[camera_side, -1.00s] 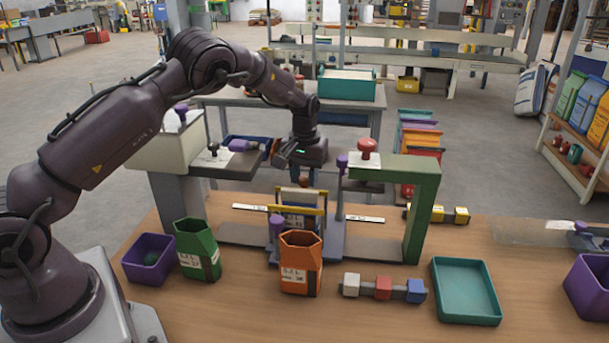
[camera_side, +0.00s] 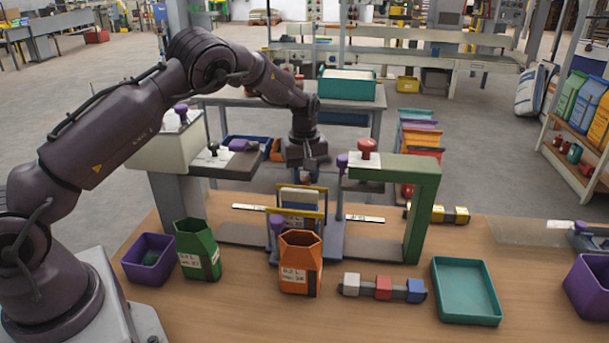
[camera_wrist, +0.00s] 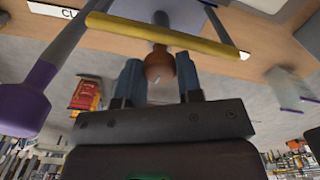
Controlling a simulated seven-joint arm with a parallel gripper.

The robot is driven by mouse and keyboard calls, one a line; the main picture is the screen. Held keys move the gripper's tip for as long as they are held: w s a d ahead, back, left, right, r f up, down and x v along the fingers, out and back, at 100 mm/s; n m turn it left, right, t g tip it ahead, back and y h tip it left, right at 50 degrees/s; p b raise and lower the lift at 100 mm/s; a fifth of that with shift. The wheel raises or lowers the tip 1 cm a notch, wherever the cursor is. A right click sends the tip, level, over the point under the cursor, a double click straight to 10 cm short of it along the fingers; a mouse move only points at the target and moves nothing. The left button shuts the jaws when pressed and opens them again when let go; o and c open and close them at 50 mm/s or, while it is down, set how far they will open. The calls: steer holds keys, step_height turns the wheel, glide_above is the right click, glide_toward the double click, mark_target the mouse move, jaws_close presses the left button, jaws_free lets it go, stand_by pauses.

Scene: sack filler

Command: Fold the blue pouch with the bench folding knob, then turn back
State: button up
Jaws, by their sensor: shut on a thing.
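The blue pouch (camera_side: 299,222) stands upright in the bench's folding frame (camera_side: 322,212), between yellow bars and behind the orange pouch. Only part of it shows, with a pale label. My gripper (camera_side: 305,177) points down just above and behind the frame. In the wrist view its two blue fingers (camera_wrist: 160,83) are closed about a brown-orange knob (camera_wrist: 159,66), one on each side. The knob is mostly hidden in the side view. I cannot tell how far the pouch's top is folded.
Purple-topped posts (camera_side: 342,165) flank the frame. A green arch (camera_side: 424,200) with a red knob (camera_side: 367,147) stands close on the right. An orange pouch (camera_side: 300,268) and a green pouch (camera_side: 197,250) stand in front. A teal tray (camera_side: 467,318) lies at front right.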

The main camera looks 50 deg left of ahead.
mark_target(304, 177)
steer(key=shift+r+n, duration=0.1)
steer(key=shift+n, duration=0.5)
steer(key=o, duration=0.9)
steer(key=shift+r, duration=4)
